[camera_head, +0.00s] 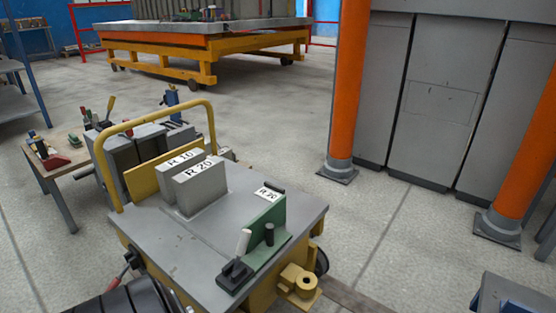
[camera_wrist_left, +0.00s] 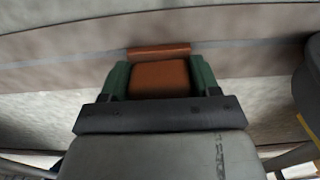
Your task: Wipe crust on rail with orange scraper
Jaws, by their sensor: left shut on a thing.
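In the left wrist view my left gripper (camera_wrist_left: 160,68) has green fingers shut on the sides of the orange scraper (camera_wrist_left: 159,80). The scraper's wide front edge reaches over a long grey-brown band (camera_wrist_left: 60,77), which looks like the rail. I cannot tell whether the edge touches it. No distinct patch of crust can be made out; the surfaces are mottled and blurred. Neither gripper shows in the head view, and my right gripper is in no view.
In the head view a cart (camera_head: 240,205) carries grey blocks, a green bracket (camera_head: 268,222) and a yellow hoop handle (camera_head: 212,118). A small tool table (camera_head: 62,160) stands left, orange posts (camera_head: 349,80) right. A yellow-framed platform (camera_head: 205,45) stands behind. The floor between is open.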

